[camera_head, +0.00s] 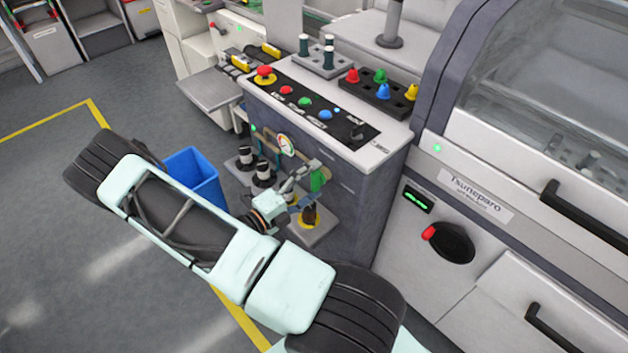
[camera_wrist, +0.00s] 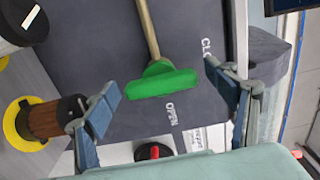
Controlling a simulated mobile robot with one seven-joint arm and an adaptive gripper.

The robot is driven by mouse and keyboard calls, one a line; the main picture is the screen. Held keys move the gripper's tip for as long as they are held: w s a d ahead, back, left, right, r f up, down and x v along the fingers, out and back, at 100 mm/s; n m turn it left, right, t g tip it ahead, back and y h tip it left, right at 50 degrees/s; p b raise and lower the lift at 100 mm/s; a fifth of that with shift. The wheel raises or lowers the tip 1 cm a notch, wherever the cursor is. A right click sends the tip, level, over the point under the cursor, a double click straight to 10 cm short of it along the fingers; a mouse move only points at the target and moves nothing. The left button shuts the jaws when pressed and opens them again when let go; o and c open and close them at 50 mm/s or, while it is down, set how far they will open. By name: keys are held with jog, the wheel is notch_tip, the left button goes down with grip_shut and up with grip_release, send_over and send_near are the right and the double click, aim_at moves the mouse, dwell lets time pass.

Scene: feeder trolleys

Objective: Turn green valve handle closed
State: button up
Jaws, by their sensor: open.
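The green valve handle (camera_head: 319,180) is on the front of the grey control cabinet, below the gauge. In the wrist view the green handle (camera_wrist: 163,80) lies crosswise at the end of a tan pipe (camera_wrist: 148,28). The label OPEN (camera_wrist: 171,113) shows beside it, and a partly hidden label starting CLO (camera_wrist: 207,48) is near the right finger. My gripper (camera_wrist: 162,86) is open, with one finger on each side of the handle. Both fingers look apart from it. In the head view my gripper (camera_head: 306,187) is at the handle and partly covers it.
A brown knob on a yellow disc (camera_head: 310,217) stands close below my gripper, near the left finger in the wrist view (camera_wrist: 45,118). Black-and-white knobs (camera_head: 262,174) stand to the left. A blue bin (camera_head: 192,175) is on the floor. Buttons (camera_head: 305,101) line the cabinet top.

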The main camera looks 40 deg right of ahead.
jog(key=s+a, duration=0.1)
jog(key=a, duration=1)
jog(key=shift+a, duration=0.35)
